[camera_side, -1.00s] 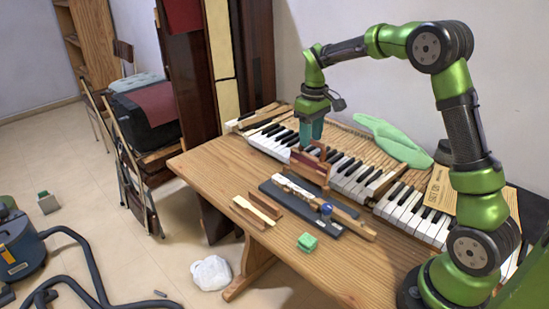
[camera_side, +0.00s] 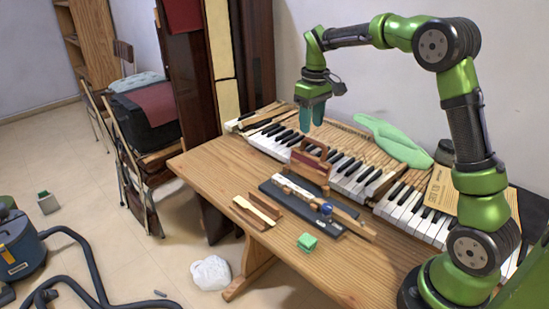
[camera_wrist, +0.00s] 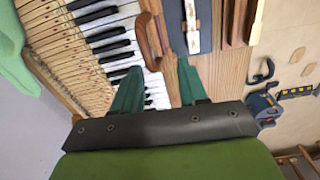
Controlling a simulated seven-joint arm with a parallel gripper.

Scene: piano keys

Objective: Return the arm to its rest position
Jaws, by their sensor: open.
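My gripper (camera_side: 312,112) is open and empty in the side view, its two teal fingers pointing down in the air above the piano keys (camera_side: 268,141). Below it and a little to the right, a brown wooden block with a handle (camera_side: 311,160) stands by the front edge of the keys, apart from the fingers. The wrist view shows the open fingers of my gripper (camera_wrist: 158,84) with the keys to the left and the curved wooden handle (camera_wrist: 148,42) beyond them.
A dark tray (camera_side: 336,224) with a key and a blue knob lies on the wooden table (camera_side: 205,162). A green block (camera_side: 307,242) and wooden strips (camera_side: 256,212) lie near the front. A light green cloth-like piece (camera_side: 392,142) rests behind the keys. The wall is close behind.

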